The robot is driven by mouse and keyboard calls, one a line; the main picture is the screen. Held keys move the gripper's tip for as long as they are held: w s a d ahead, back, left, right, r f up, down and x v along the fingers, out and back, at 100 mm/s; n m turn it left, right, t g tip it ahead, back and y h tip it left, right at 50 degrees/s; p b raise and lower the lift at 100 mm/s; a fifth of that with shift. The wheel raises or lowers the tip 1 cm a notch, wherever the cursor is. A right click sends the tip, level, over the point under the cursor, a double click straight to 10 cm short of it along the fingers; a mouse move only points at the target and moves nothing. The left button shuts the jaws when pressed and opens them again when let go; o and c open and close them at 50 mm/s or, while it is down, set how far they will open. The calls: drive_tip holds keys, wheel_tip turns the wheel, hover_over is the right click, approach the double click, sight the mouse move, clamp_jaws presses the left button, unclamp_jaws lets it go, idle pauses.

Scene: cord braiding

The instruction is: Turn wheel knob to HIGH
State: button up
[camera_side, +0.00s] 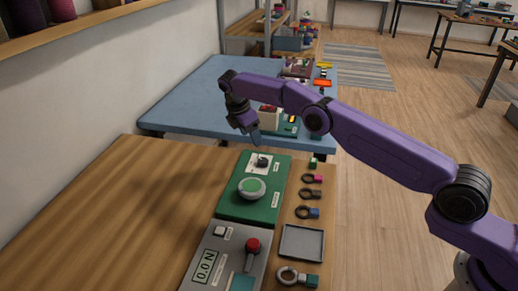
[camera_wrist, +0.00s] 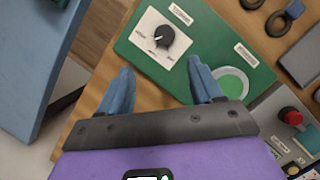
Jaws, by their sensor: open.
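The wheel knob (camera_wrist: 164,37) is a black dial with a white pointer mark on a white plate (camera_wrist: 150,50). The plate sits at one end of a green board (camera_wrist: 125,48). In the wrist view the pointer aims left; the printed labels are too small to read. The knob also shows in the side view (camera_side: 262,161) at the board's far end. My gripper (camera_wrist: 160,64) is open and empty, with blue fingers apart on either side below the knob in the picture. In the side view my gripper (camera_side: 250,137) hangs above and behind the knob, apart from it.
A white and green round disc (camera_side: 251,188) sits on the same board. A grey panel with a red-topped lever (camera_side: 252,246) lies nearer. Several ring-shaped pieces (camera_side: 306,212) and a grey tray (camera_side: 302,243) lie right. The wooden table's left part is clear. A blue table (camera_side: 185,100) stands behind.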

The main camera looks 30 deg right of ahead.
drive_tip(key=d+m+y, duration=0.1)
drive_tip(key=m+y, duration=0.1)
drive_tip(key=m+t+y, duration=0.3)
drive_tip(key=m+y, duration=0.1)
drive_tip(key=m, duration=0.7)
approach(263, 160)
drive_tip(key=x, duration=0.8)
drive_tip(key=shift+a+f, duration=0.1)
drive_tip(key=shift+f, duration=0.1)
drive_tip(key=c, duration=1.1)
